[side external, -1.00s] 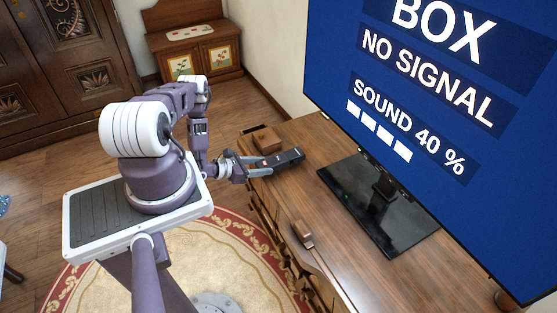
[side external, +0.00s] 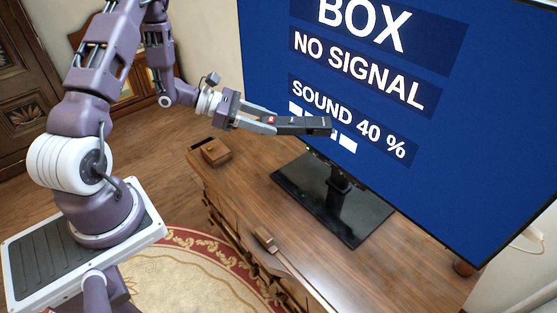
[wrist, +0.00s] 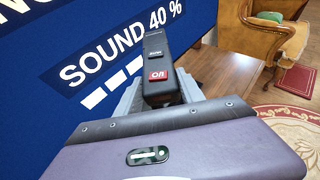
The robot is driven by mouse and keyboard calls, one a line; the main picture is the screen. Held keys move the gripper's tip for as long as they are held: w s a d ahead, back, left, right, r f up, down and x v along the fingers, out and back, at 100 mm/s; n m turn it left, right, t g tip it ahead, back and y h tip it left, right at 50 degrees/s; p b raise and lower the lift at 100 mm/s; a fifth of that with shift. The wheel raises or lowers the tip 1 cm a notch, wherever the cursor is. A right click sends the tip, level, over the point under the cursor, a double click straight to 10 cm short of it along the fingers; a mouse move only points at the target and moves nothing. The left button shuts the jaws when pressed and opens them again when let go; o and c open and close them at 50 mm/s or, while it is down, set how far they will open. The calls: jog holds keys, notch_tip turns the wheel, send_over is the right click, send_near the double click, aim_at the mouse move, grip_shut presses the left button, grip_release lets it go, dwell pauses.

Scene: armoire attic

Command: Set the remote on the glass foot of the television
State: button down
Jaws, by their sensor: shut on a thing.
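The black remote (side external: 303,125) with a red button is held in my gripper (side external: 270,123), which is shut on its near end. The remote sticks out forward, raised above the cabinet top and in front of the screen. In the wrist view the remote (wrist: 158,54) shows between the fingers, its red button towards me. The television (side external: 400,90) stands on the cabinet with a lit blue screen. Its dark glass foot (side external: 348,222) lies flat on the cabinet top, below and to the right of my gripper in the side view. The foot is bare where visible.
The wooden cabinet top (side external: 300,265) carries a small wooden box (side external: 215,152) at the left and a small wooden block (side external: 265,239) near the front edge. Bare wood lies around the foot. An armchair (wrist: 266,27) stands beyond in the wrist view.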

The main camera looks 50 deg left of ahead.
jog(key=s+d+r+m+g+h, duration=0.2)
jog(key=d+r, duration=0.4)
jog(key=d, duration=0.1)
jog(key=n+t+y, duration=0.1)
send_over(303, 208)
jog(key=shift+f, duration=15)
jog(key=shift+d+f, duration=0.1)
jog(key=shift+f, duration=3.6)
jog(key=c, duration=0.6)
grip_release()
jog(key=shift+c, duration=0.2)
